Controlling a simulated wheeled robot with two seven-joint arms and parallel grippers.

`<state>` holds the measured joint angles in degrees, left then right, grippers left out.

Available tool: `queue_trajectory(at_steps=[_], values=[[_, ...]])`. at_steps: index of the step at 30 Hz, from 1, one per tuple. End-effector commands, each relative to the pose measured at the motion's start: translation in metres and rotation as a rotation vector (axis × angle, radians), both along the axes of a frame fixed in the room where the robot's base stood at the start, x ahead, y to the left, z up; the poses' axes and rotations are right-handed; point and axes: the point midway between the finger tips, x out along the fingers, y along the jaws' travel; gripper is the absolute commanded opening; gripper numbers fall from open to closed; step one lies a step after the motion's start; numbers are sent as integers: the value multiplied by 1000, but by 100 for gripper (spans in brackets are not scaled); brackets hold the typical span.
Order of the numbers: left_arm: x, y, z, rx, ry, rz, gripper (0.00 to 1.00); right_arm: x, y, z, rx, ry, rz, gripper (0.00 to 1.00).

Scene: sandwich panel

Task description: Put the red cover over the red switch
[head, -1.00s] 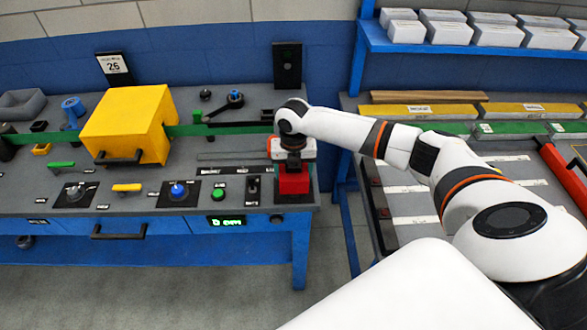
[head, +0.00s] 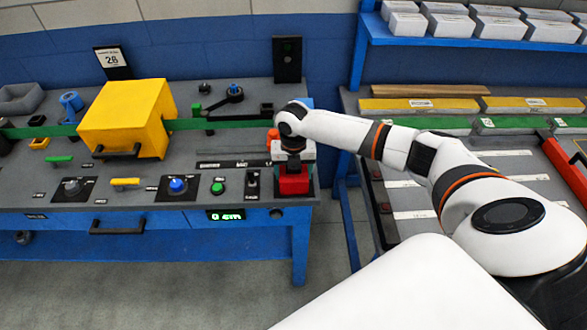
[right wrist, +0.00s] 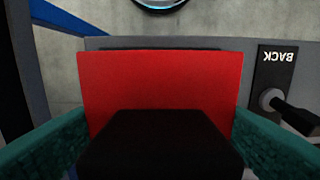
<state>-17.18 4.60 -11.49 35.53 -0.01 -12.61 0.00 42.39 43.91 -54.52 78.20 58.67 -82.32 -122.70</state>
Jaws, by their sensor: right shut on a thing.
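The red cover (head: 293,184) is at the right front corner of the grey panel top. In the right wrist view the red cover (right wrist: 160,82) is a broad red block with a black part (right wrist: 160,143) in front of it. My right gripper (head: 292,171) points down at it from above. Its two teal fingers are on either side of the cover, shut on it. The red switch cannot be made out; whether the cover is around it or above it cannot be told. My left gripper is not in view.
A black lever switch (head: 253,183) stands just left of the cover; it also shows in the right wrist view (right wrist: 275,100) beside a "BACK" label. A green button (head: 217,187), blue knob (head: 177,185) and yellow box (head: 126,119) lie further left. The bench's right edge is close.

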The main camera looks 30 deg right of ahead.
Motion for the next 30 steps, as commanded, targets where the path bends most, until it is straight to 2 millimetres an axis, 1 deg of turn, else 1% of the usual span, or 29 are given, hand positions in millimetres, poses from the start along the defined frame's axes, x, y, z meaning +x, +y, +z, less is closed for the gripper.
queue_trajectory(at_steps=[6, 7, 11, 27, 30], values=[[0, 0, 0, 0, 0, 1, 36, 0, 0, 0, -1, -1, 0, 48], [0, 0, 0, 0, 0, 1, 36, 0, 0, 0, -1, -1, 0, 76], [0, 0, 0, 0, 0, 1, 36, 0, 0, 0, -1, -1, 0, 97], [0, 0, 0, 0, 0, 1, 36, 0, 0, 0, -1, 0, -1, 98], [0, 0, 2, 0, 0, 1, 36, 0, 0, 2, -1, -1, -1, 98]])
